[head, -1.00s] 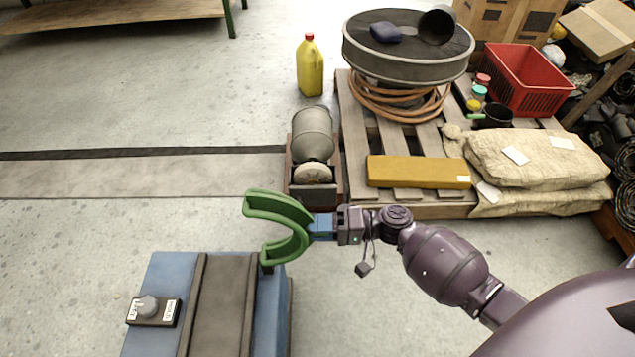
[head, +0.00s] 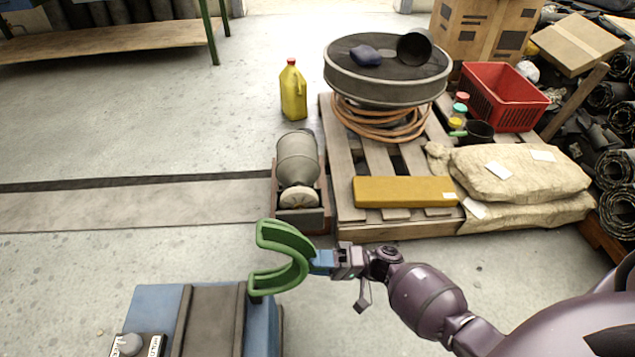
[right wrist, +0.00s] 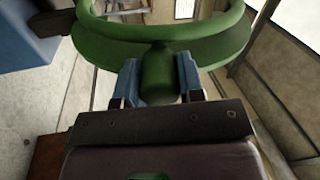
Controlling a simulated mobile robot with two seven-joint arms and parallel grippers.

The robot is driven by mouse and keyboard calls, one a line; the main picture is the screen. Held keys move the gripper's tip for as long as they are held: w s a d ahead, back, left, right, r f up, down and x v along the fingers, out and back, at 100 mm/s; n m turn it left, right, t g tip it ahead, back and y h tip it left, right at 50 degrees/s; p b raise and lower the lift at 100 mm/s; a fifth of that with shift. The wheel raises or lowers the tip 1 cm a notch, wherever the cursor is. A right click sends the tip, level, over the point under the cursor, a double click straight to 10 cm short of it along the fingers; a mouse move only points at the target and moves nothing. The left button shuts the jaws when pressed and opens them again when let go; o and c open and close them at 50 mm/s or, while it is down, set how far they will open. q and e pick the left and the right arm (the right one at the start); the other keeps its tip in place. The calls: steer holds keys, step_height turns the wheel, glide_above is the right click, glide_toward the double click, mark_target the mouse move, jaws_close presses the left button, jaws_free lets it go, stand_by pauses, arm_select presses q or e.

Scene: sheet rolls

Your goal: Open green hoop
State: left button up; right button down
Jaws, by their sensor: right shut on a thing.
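The green hoop (head: 294,243) is a thick curved piece that shows as a C open to the left in the head view. My right gripper (head: 321,262) has blue fingers and is shut on the hoop's right side. In the right wrist view, the fingers (right wrist: 158,78) sit on either side of a green stub (right wrist: 157,70), and the hoop (right wrist: 218,50) curves beyond them. The hoop's lower end overlaps the top right corner of a blue machine (head: 268,328) in the head view; I cannot tell whether they touch. My left gripper is out of view.
The blue machine carries a dark band and a knob (head: 130,344). Beyond the hoop stands a grey cylinder (head: 298,155) on a small base. A pallet (head: 345,225) with a yellow block (head: 405,191) and sacks (head: 520,172) is at right.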

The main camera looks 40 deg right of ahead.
steer(key=shift+s+a, duration=0.1)
steer(key=shift+a, duration=0.05)
steer(key=c, duration=0.7)
jaws_free()
steer(key=shift+c, duration=0.2)
steer(key=v, duration=1)
steer(key=shift+s+d, duration=0.2)
steer(key=shift+d, duration=0.15)
